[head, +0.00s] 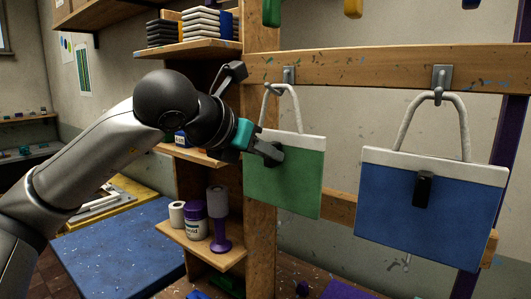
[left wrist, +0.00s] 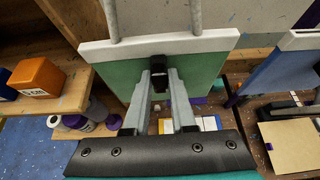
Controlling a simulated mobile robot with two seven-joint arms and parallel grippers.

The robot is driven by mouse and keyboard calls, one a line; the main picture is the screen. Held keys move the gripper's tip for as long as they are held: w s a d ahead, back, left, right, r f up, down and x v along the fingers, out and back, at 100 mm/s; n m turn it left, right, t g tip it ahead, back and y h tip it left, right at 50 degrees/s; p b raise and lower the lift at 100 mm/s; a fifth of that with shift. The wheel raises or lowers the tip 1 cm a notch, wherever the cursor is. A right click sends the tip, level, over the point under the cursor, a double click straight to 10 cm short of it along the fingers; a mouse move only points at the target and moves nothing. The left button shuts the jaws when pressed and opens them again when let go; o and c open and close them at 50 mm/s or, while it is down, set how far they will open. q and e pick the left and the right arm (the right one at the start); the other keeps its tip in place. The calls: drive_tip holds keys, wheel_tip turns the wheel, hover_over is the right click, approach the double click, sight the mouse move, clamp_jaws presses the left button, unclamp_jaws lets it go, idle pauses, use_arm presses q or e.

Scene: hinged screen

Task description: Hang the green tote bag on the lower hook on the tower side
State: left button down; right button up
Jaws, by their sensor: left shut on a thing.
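The green tote bag (head: 285,188) has a white top band and a pale loop handle. It is upright in front of the wooden tower's post. My left gripper (head: 268,152) is shut on the black grip block on the bag's front; the block (left wrist: 159,68) also shows between the fingers in the left wrist view. The lower hook on the tower side (head: 289,74) is grey metal on the wooden rail. The top of the bag's handle is right at this hook; I cannot tell whether it rests on it. My right gripper is not in view.
A blue tote bag (head: 430,205) hangs from the other rail hook (head: 440,80) to the right, with a gap between the bags. The tower shelves hold a purple goblet (head: 219,232), a white tub (head: 195,222) and stacked boxes. The wooden rail (head: 370,70) runs behind the handles.

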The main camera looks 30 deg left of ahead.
use_arm(q)
drive_tip(key=shift+s, duration=0.1)
drive_tip(key=shift+b+v, duration=0.4)
drive_tip(key=shift+v, duration=2.3)
drive_tip(key=shift+s+a, duration=0.1)
drive_tip(key=shift+s, duration=0.05)
drive_tip(key=s, duration=0.1)
drive_tip(key=s+b, duration=0.1)
drive_tip(key=s, duration=0.1)
drive_tip(key=s+r, duration=0.1)
drive_tip(key=shift+s+a+b, duration=0.15)
drive_tip(key=shift+s+b, duration=0.25)
drive_tip(key=shift+f, duration=0.1)
idle(0.7)
